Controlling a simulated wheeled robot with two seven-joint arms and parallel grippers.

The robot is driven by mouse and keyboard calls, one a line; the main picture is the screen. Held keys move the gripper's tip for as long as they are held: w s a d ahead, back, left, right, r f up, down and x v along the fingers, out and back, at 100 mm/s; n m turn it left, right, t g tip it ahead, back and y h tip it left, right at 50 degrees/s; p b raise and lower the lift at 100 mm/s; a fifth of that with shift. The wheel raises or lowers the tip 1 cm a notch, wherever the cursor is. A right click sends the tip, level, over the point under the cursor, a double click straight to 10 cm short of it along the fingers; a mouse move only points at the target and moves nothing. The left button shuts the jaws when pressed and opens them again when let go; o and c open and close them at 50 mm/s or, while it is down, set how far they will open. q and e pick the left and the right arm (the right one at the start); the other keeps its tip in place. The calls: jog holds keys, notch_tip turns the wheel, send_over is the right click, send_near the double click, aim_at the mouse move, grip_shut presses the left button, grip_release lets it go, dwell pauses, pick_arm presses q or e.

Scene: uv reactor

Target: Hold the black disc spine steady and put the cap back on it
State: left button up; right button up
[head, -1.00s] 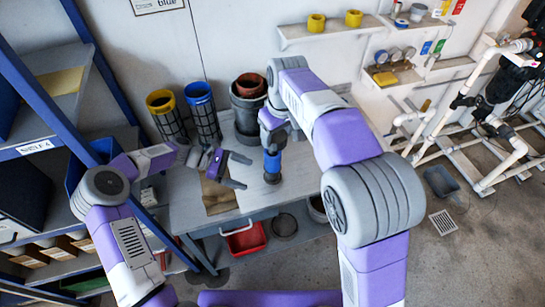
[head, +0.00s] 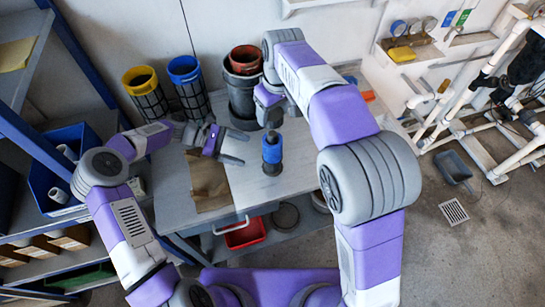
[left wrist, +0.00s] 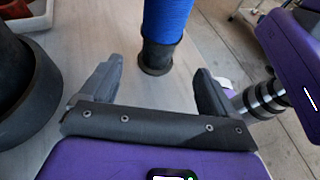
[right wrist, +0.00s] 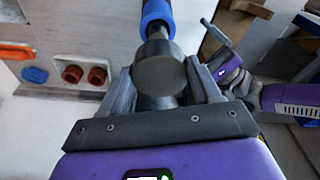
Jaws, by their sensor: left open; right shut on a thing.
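The black disc spine with its blue sleeve (head: 272,150) stands upright on the grey table. My left gripper (head: 243,147) is open, its fingers pointing at the spine from the left, apart from it. In the left wrist view the blue sleeve (left wrist: 167,18) and black foot (left wrist: 158,58) show beyond and between the open fingers. My right gripper (right wrist: 160,75) is shut on a dark round cap (right wrist: 160,72), above the spine. The blue sleeve also shows beyond the cap in the right wrist view (right wrist: 156,14). Whether the cap touches the spine I cannot tell.
Dark buckets (head: 243,85) stand behind the spine, with a yellow-rimmed basket (head: 146,95) and a blue-rimmed one (head: 190,85) to their left. A brown board (head: 208,182) lies at the front left. A red bin (head: 244,232) sits below. The table right of the spine is clear.

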aim_at(273, 133)
pick_arm(q)
jog(key=shift+d, duration=0.1)
jog(key=x, duration=1.2)
jog(key=c, duration=1.5)
pick_arm(e)
jog(key=shift+d+f, duration=0.1)
jog(key=shift+f, duration=2.4)
jog(key=shift+f, duration=0.1)
jog(key=shift+f, duration=0.8)
jog(key=shift+f, duration=0.55)
